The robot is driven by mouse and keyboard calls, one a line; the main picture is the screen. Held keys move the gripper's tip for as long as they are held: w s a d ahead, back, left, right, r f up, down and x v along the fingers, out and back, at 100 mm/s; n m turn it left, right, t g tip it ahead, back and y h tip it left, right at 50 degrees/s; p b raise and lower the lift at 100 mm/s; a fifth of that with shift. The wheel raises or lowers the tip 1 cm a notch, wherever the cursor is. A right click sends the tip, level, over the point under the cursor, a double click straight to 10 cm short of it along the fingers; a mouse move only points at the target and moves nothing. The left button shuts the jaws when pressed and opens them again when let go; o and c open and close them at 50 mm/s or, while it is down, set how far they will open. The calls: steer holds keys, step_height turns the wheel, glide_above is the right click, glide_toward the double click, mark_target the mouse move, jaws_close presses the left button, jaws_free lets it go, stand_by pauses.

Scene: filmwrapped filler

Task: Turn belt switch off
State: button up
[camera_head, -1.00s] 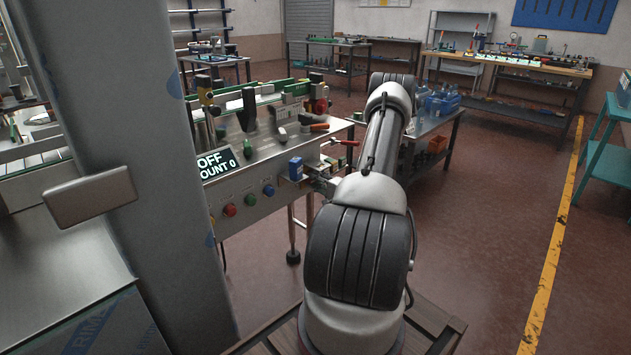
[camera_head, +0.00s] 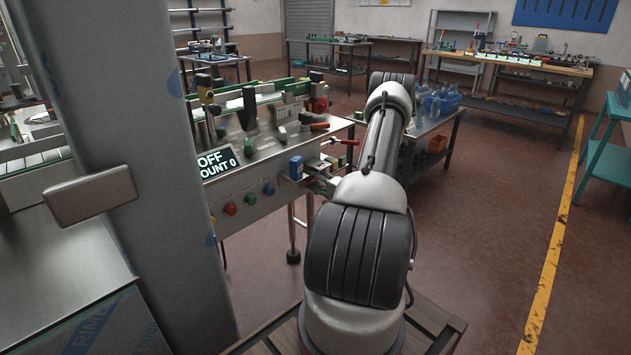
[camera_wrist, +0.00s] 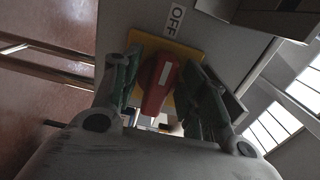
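The belt switch has a red handle (camera_wrist: 159,85) with a white stripe, on a yellow plate (camera_wrist: 184,58). An "OFF" label (camera_wrist: 175,19) is beside the plate, and the stripe points roughly towards it. My gripper (camera_wrist: 164,78) has one finger on each side of the red handle in the wrist view. Narrow gaps show between the fingers and the handle; contact cannot be made out. In the head view the red handle is hidden behind my arm. The display (camera_head: 217,164) on the machine reads "OFF" and "COUNT 0".
The machine's front panel has a red button (camera_head: 230,209), a green button (camera_head: 250,199) and a blue button (camera_head: 269,190). A blue box (camera_head: 296,168) sits at the panel's right end.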

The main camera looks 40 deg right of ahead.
steer(key=shift+s, duration=0.15)
steer(key=s, duration=1.1)
steer(key=shift+s+d, duration=0.35)
steer(key=shift+d, duration=0.1)
